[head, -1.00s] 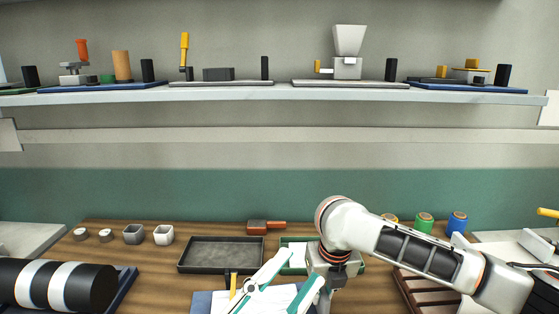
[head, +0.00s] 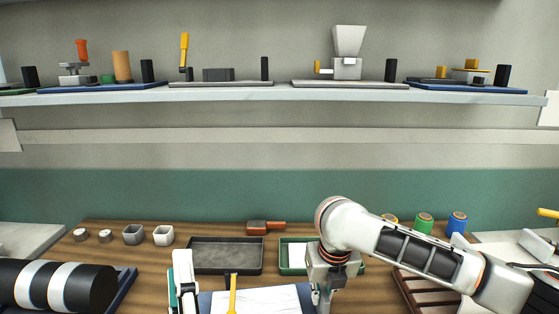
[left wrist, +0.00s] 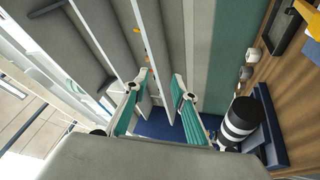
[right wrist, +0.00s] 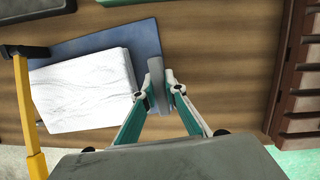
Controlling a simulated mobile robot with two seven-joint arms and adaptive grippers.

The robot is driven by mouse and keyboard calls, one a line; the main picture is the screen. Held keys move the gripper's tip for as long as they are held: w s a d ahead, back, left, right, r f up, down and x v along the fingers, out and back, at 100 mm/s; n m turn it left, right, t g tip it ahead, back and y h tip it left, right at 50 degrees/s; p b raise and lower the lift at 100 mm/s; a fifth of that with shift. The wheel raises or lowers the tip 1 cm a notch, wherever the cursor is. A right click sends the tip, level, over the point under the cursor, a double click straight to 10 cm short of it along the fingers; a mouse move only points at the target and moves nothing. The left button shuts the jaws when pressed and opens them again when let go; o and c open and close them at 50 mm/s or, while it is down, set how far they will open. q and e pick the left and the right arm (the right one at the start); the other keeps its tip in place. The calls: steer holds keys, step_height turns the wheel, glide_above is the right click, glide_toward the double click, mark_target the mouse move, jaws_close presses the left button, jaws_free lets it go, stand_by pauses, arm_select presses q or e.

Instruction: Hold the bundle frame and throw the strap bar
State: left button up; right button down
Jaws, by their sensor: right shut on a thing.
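The bundle frame has a blue base (right wrist: 145,45) with a white marbled bundle (head: 258,302) on it; the bundle also fills the left of the right wrist view (right wrist: 85,88). The yellow strap bar (head: 233,293) stands at the bundle's left side and shows at the left edge of the right wrist view (right wrist: 30,120). My right gripper (right wrist: 160,90) is shut on a grey upright post at the bundle's right side. My left gripper (head: 183,283) is left of the bundle and apart from the strap bar. Its fingers are spread and empty in the left wrist view (left wrist: 158,95).
A dark tray (head: 222,267) and a green tray (head: 293,268) stand behind the frame. A black-and-white striped roll (head: 62,287) lies at the left. A brown slatted rack (right wrist: 295,80) is at the right. A shelf (head: 280,95) with several fixtures hangs above.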

arm_select(q)
step_height(320, 180, down, 6)
steer(key=d+n+g+h, duration=0.1)
steer(key=d+g+h, duration=0.1)
steer(key=g, duration=0.1)
steer(key=g+h, duration=0.3)
glide_toward(230, 307)
steer(key=shift+x, duration=2.75)
jaws_close()
steer(key=shift+r+n, duration=0.1)
steer(key=shift+n, duration=0.2)
steer(key=shift+w+r+g, duration=0.25)
steer(key=shift+r+g, duration=0.25)
steer(key=shift+r, duration=0.1)
steer(key=shift+w+r+g, duration=0.3)
steer(key=shift+r+g, duration=0.2)
steer(key=shift+r, duration=0.15)
